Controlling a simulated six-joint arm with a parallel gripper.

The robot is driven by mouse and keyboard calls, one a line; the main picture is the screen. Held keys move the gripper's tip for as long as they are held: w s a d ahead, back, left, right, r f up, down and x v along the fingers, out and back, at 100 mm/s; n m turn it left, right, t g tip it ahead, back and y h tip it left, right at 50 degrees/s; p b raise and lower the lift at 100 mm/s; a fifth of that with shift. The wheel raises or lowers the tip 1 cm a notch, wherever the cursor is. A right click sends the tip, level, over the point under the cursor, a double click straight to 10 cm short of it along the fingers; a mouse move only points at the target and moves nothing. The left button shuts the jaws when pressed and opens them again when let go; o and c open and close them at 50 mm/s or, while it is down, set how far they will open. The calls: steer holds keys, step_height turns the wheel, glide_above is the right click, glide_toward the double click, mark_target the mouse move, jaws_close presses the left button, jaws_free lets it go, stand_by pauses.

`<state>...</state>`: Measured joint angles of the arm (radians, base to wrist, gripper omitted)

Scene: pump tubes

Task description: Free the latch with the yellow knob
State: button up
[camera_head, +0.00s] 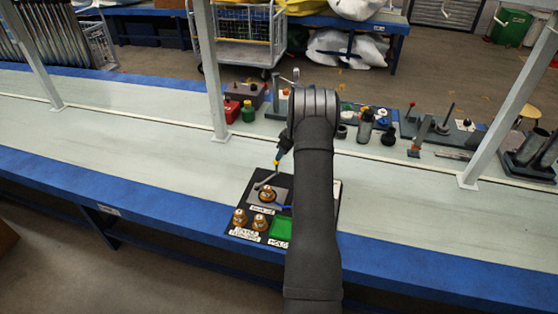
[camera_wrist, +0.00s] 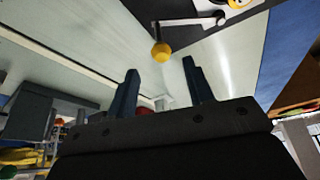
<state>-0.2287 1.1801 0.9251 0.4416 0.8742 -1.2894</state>
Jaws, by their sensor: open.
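The yellow knob (camera_wrist: 161,52) is a small ball at the end of a grey metal latch lever (camera_wrist: 190,21). In the wrist view it sits just beyond and between the two fingertips of my gripper (camera_wrist: 159,68). My gripper is open, with nothing between its fingers. In the head view the knob (camera_head: 277,162) shows just left of my arm, near the top of the black board (camera_head: 250,232). The latch lever (camera_head: 265,181) runs down from it beside a brass fitting (camera_head: 267,194) on a grey plate. My arm hides the board's right part.
Two more brass fittings (camera_head: 240,217) (camera_head: 260,222) stand on the board's front left, beside a green square (camera_head: 281,228). A white post (camera_head: 210,70) stands behind left. Bottles and tools (camera_head: 367,125) line the bench's back. The bench left of the board is clear.

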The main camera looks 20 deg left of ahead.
steer(key=v, duration=0.6)
steer(key=x, duration=1.7)
steer(key=shift+f, duration=0.25)
steer(key=shift+r, duration=0.1)
